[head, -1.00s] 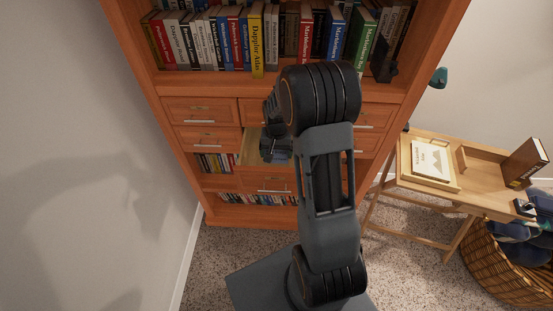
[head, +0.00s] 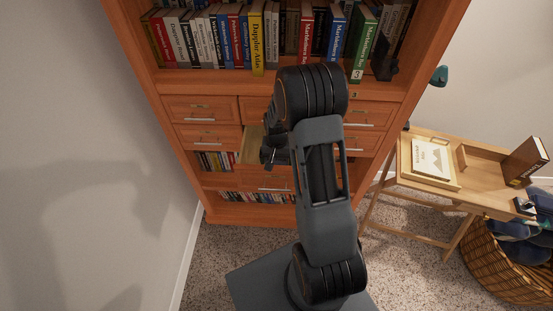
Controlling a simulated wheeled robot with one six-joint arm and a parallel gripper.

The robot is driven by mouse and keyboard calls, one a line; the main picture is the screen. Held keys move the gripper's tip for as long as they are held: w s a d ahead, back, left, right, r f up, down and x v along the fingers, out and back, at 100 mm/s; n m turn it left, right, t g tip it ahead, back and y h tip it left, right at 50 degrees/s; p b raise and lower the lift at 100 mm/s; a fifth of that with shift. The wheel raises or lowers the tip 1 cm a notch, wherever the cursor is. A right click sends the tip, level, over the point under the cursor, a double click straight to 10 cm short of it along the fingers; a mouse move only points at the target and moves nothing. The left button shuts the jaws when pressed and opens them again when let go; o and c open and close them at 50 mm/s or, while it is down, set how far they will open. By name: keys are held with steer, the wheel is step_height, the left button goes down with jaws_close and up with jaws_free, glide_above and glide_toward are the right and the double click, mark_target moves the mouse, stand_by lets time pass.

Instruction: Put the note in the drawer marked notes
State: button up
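An open drawer (head: 249,146) in the middle of the lower drawer row of the orange wood bookcase shows its pale inside. My gripper (head: 267,158) is at this drawer, over its opening. My arm covers part of the drawer and the drawers to its right. The gripper is dark and small here, so I cannot tell whether its fingers are apart or hold anything. I cannot make out a note in this view. The small labels on the drawers are too small to read.
Shut drawers (head: 201,109) flank the open one. Books (head: 257,40) fill the shelf above. On the right, a wooden tray table (head: 401,180) bears a pale framed sheet or book (head: 431,157) and a brown book (head: 524,162). A wicker basket (head: 490,262) stands beside it.

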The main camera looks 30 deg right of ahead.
mark_target(276, 159)
steer(key=shift+o, duration=0.3)
steer(key=shift+r, duration=0.1)
steer(key=shift+r, duration=0.5)
step_height(276, 159, up, 11)
steer(key=s+a+r+n+t, duration=0.2)
steer(key=s+a+r, duration=0.3)
steer(key=s, duration=0.3)
steer(key=s+a+r+n+t, duration=0.2)
steer(key=s+a+r+n, duration=0.2)
steer(key=s, duration=0.4)
steer(key=shift+s+a+r, duration=0.4)
steer(key=shift+a+r, duration=0.1)
steer(key=shift+c, duration=0.4)
